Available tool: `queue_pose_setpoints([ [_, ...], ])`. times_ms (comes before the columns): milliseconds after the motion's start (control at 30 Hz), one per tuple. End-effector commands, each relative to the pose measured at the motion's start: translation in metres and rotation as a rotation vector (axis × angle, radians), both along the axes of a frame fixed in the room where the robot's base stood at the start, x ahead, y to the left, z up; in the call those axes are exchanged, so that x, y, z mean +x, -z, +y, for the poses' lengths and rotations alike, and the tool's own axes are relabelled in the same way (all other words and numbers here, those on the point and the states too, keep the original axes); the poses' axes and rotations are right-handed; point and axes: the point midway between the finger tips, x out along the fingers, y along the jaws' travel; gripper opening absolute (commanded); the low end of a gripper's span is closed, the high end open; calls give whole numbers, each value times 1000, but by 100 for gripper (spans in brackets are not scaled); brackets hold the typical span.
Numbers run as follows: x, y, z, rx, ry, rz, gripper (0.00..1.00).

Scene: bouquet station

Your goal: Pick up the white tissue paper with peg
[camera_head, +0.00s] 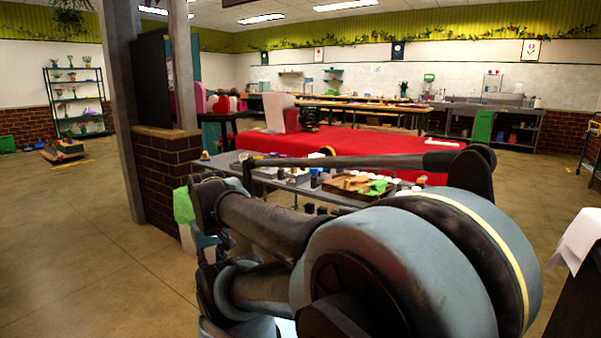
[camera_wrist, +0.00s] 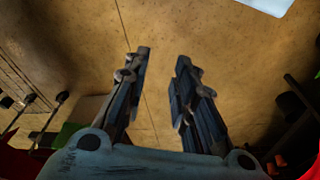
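My gripper (camera_wrist: 163,58) shows in the wrist view with its two dark fingers apart and nothing between them. Bare floor is behind the fingers. In the head view my arm fills the lower middle and I cannot make out the fingers. A white sheet (camera_head: 577,238) drapes over a dark surface at the right edge of the head view, well apart from my arm. A white upright piece (camera_head: 275,113) stands on the red table. I cannot tell which is the tissue paper, and no peg can be made out.
A grey table (camera_head: 232,162) with small items and a green cloth (camera_head: 376,187) is behind my arm. The red-covered table (camera_head: 345,143) is beyond it. A brick half-wall with a post (camera_head: 165,180) stands left. Floor (camera_head: 70,240) at left is clear.

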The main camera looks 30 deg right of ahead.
Motion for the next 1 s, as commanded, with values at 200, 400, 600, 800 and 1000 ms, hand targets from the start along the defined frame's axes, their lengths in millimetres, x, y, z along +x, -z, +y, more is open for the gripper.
queue_pose_setpoints([
  [200,35,-52,-17,14,-24,10,25],
  [400,80,-114,-52,37,-78,12,25],
  [600,121,-170,-102,58,-133,-3,25],
  [800,155,-220,-168,75,-189,-33,25],
  [1000,176,-263,-247,80,-245,-78,25],
])
